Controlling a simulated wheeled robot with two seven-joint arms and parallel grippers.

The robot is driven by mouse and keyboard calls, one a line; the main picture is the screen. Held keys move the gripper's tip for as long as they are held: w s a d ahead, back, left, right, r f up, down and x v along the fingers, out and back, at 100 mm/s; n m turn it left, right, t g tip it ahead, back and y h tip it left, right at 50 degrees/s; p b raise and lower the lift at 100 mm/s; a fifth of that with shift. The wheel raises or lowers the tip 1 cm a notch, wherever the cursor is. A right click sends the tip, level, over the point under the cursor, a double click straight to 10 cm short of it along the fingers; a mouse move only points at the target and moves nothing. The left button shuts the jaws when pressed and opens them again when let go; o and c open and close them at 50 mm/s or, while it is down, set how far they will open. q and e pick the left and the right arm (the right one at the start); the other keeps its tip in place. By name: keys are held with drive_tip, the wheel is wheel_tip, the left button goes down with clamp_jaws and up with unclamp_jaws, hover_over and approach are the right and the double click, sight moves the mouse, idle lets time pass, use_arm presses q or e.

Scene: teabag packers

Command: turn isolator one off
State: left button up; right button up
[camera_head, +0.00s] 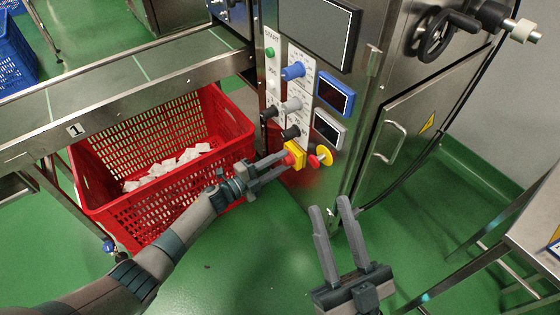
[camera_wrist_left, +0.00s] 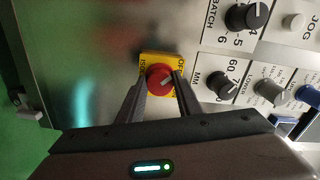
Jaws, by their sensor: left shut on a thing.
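The isolator is a red rotary knob on a yellow plate (camera_head: 295,149), low on the steel machine's control panel. In the left wrist view its red knob (camera_wrist_left: 158,77) sits between my left fingertips, and the yellow plate shows around it. My left gripper (camera_head: 284,160) is shut on the red knob. The plate's lettering is partly hidden by the fingers, so the knob's setting cannot be read clearly. My right gripper (camera_head: 329,212) is open and empty, in front of the machine, below and right of the panel.
A red button on a yellow base (camera_head: 324,155) sits just right of the isolator. Black, grey and blue knobs (camera_head: 293,72) are above it. A red crate (camera_head: 120,205) with white teabags stands left under the conveyor (camera_head: 120,85). A steel table (camera_head: 535,225) is at right.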

idle(0.3)
use_arm(q)
drive_tip(key=o, duration=1)
drive_tip(key=shift+o, duration=0.2)
drive_tip(key=shift+a, duration=0.1)
drive_tip(key=shift+s+a, duration=0.3)
drive_tip(key=shift+a, duration=0.05)
drive_tip(key=p+v, duration=0.2)
drive_tip(key=v, duration=1.4)
drive_tip(key=shift+a, duration=0.2)
use_arm(e)
drive_tip(key=w+f+g+h, duration=0.1)
drive_tip(key=w+f+g, duration=0.2)
drive_tip(key=f+g, duration=0.2)
wheel_tip(320, 180, down, 2)
drive_tip(key=shift+w+a+f+h, duration=0.15)
drive_tip(key=shift+a+f+h, duration=0.05)
drive_tip(key=shift+a+h, duration=0.1)
use_arm(q)
drive_tip(key=shift+s, duration=0.15)
